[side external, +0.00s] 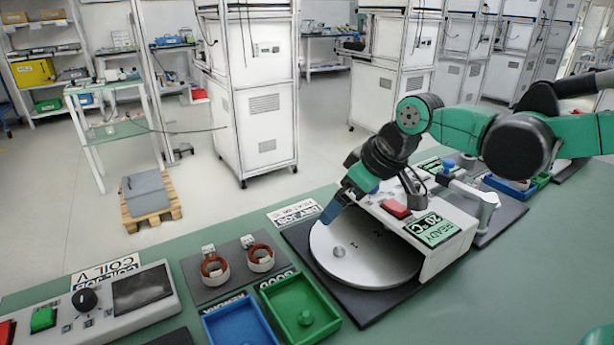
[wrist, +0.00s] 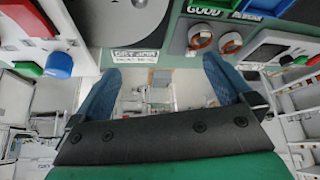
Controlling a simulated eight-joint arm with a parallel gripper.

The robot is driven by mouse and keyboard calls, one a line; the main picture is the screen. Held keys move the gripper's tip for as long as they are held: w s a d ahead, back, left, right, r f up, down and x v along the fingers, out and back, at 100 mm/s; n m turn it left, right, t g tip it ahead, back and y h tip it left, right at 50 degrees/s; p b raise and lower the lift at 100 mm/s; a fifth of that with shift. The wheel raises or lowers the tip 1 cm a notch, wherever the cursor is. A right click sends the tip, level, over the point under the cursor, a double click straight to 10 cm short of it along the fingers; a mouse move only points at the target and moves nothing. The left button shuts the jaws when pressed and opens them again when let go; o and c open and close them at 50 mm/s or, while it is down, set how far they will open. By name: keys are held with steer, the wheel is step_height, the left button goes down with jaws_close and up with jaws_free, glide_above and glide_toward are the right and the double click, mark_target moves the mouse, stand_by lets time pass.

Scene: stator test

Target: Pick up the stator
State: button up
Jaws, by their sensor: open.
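Two stators, ring-shaped with copper-coloured windings and pale bodies, sit side by side on a dark plate, a left one (side external: 215,268) and a right one (side external: 260,257). Both also show at the upper right of the wrist view, one (wrist: 199,37) beside the other (wrist: 230,43). I cannot tell which one the task means. My gripper (side external: 331,212) is above the back left edge of a round metal disc, to the right of and apart from the stators. In the wrist view my gripper (wrist: 163,66) has its two blue fingers spread, with nothing between them.
The metal disc (side external: 365,255) belongs to a white test machine (side external: 455,248) with a READY display. A blue tray (side external: 240,322) and a green tray (side external: 300,308) stand in front of the stators. A control panel (side external: 95,308) is at the left. Bare green table lies at the right front.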

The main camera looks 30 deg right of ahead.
steer(key=w+a+f+n, duration=0.2)
steer(key=w+a+f, duration=0.1)
steer(key=w+a, duration=0.1)
steer(key=n+g+y, duration=0.1)
steer(key=n+g, duration=0.1)
glide_toward(263, 253)
steer(key=shift+s+a+f, duration=0.3)
steer(key=shift+a+f, duration=0.35)
steer(key=shift+f, duration=0.3)
steer(key=shift+w+a+f, duration=0.2)
steer(key=shift+a+f, duration=0.05)
steer(key=shift+f, duration=0.3)
steer(key=shift+x, duration=2.35)
steer(key=c, duration=1.5)
